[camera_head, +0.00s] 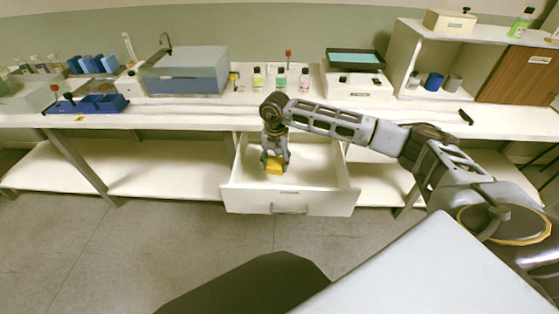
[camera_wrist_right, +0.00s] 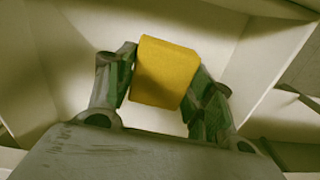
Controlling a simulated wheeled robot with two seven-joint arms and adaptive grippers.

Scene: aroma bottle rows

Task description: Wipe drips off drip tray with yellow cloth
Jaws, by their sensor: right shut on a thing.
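The yellow cloth (camera_head: 274,167) is a folded block, held inside an open white drawer (camera_head: 290,199) under the counter. My right gripper (camera_head: 275,157) points down into the drawer and is shut on the cloth. In the right wrist view the cloth (camera_wrist_right: 166,72) sits between the two fingers (camera_wrist_right: 170,85), with pale drawer walls around it. A dark, shallow tray (camera_head: 356,58) with a teal inside stands on a white unit at the back of the counter; it looks like the drip tray. Drips on it are too small to tell. My left gripper is not in view.
Several small coloured bottles (camera_head: 281,78) stand on the counter behind the right arm. A grey-blue box (camera_head: 185,72) is to their left, blue bins (camera_head: 100,103) farther left. A white shelf unit (camera_head: 428,60) stands right. The counter front right of the drawer is mostly clear.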

